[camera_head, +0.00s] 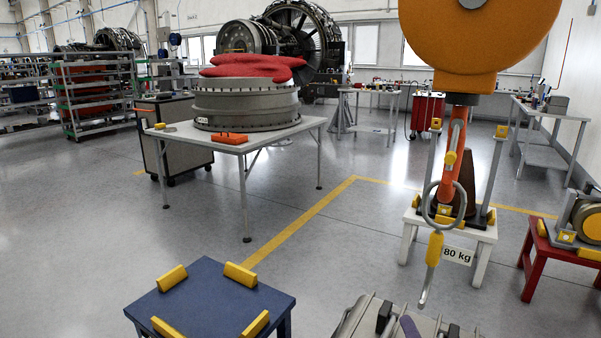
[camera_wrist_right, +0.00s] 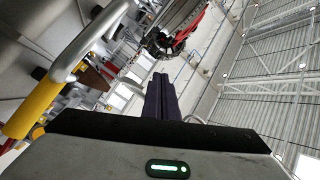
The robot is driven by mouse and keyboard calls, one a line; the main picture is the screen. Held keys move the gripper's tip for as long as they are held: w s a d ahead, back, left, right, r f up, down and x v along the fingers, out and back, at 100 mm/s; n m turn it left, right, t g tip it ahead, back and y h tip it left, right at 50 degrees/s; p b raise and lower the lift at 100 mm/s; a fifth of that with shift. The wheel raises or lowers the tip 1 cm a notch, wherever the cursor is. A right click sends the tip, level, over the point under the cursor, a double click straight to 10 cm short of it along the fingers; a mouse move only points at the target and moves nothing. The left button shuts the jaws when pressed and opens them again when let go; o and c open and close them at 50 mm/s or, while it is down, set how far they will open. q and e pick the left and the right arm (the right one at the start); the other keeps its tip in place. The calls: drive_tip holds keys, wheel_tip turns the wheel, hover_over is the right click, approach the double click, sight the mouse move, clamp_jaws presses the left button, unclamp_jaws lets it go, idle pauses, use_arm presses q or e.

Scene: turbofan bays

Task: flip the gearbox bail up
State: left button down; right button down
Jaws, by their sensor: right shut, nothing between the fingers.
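A grey ribbed housing with black fittings, which looks like the gearbox (camera_head: 361,318), is cut off by the bottom edge of the head view. The dark purple fingers of my right gripper (camera_head: 410,327) show in front of it. In the right wrist view the right gripper (camera_wrist_right: 161,84) has its fingers together and empty. A bent steel bar with a yellow sleeve, apparently the bail (camera_wrist_right: 38,103), shows left of them, apart from the fingers. I cannot tell its exact angle on the housing. My left gripper is out of view.
A blue stand (camera_head: 210,300) with yellow blocks is at left. A white stool (camera_head: 483,235) marked 80 kg and a red stool (camera_head: 540,262) stand at right. Floor lies clear between.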

drive_tip(key=s+a+f+n+g+y, duration=0.1)
drive_tip(key=s+a+f+n+g, duration=0.3)
drive_tip(key=s, duration=0.3)
drive_tip(key=s+a+f+n+g+y, duration=0.1)
drive_tip(key=s+f+n+g, duration=0.45)
drive_tip(key=s, duration=0.25)
drive_tip(key=s+d+f+n+g+h, duration=0.1)
drive_tip(key=s+d+g+h, duration=0.15)
drive_tip(key=s, duration=0.55)
drive_tip(key=s+d+f+n+g+h, duration=0.1)
drive_tip(key=s+d+n+g, duration=0.15)
drive_tip(key=s, duration=0.55)
drive_tip(key=w+a+f+t+y, duration=0.1)
drive_tip(key=w+a+f+t, duration=0.1)
drive_tip(key=f, duration=0.4)
drive_tip(key=w+a+f+t+y, duration=0.1)
drive_tip(key=a+f+t, duration=0.1)
drive_tip(key=f, duration=0.5)
drive_tip(key=shift+w+a+m+t, duration=0.3)
drive_tip(key=shift+w+a+t, duration=0.05)
drive_tip(key=c, duration=1.6)
unclamp_jaws()
drive_tip(key=shift+r, duration=0.1)
drive_tip(key=shift+c, duration=0.8)
